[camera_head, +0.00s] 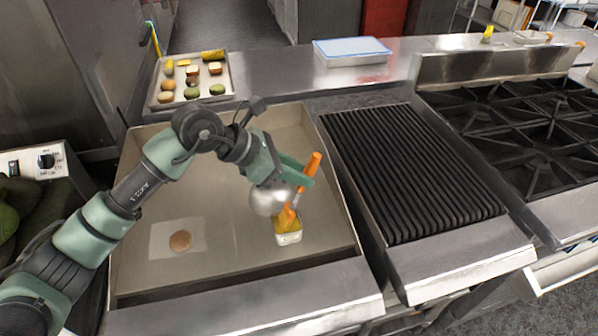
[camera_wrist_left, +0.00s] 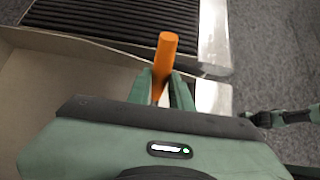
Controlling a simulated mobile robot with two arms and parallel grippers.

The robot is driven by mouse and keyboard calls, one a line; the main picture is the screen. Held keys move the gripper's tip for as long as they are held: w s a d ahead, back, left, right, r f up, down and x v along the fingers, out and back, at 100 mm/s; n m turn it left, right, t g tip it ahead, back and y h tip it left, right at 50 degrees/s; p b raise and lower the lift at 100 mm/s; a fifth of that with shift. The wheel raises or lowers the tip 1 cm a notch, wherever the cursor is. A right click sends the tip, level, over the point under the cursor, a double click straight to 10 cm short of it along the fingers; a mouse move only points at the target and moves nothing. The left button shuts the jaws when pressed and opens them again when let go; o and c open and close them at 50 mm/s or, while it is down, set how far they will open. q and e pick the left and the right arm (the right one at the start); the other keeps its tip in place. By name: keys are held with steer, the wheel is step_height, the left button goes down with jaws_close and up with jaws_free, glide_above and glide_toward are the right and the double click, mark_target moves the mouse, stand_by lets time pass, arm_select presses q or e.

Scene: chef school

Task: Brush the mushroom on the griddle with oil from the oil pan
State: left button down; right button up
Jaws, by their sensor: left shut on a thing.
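My left gripper (camera_head: 292,172) is shut on a brush with an orange handle (camera_head: 311,166). In the left wrist view the handle (camera_wrist_left: 165,58) stands up between the two green fingers (camera_wrist_left: 166,90). The brush's lower end is down at the small white oil pan (camera_head: 289,238), which shows yellow inside. I cannot tell whether the bristles touch the oil.
A tray (camera_head: 158,98) of several food pieces stands behind the griddle. A ribbed grill (camera_head: 405,160) is to the right, then burners (camera_head: 520,130). A rounded metallic thing (camera_head: 266,201) is beside the brush. The griddle around the mushroom is clear.

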arm_select(q)
step_height(320, 180, up, 2)
steer(key=shift+w+r+p, duration=0.1)
steer(key=shift+p, duration=0.35)
steer(key=shift+r+p, duration=0.85)
steer(key=shift+r, duration=1.5)
